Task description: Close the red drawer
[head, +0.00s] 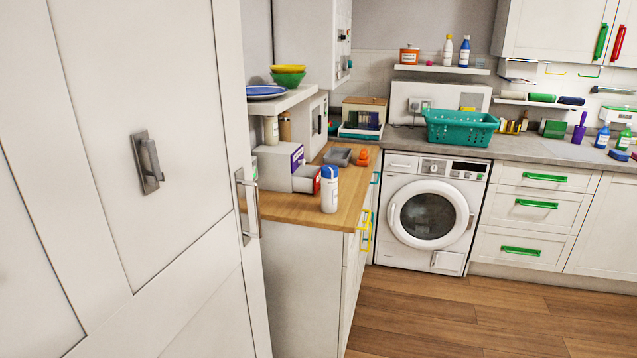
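I see no drawer that is clearly red. A small white box (303,176) with a red patch on its end stands on the wooden counter, partly behind a white bottle with a blue cap (329,189); I cannot tell whether it is a drawer. It sits beside a larger white box with a purple side (297,158). The drawers at the right (545,178) are white with green handles and look shut. The left cabinet's front (354,262) is seen edge-on, with yellow and teal handles. Neither gripper is in view.
A large white door (130,230) with metal handles fills the left, close to me. The wooden counter (290,207) ends behind it. A washing machine (427,212) stands at the back under a teal basket (460,127). The wooden floor (470,310) is clear.

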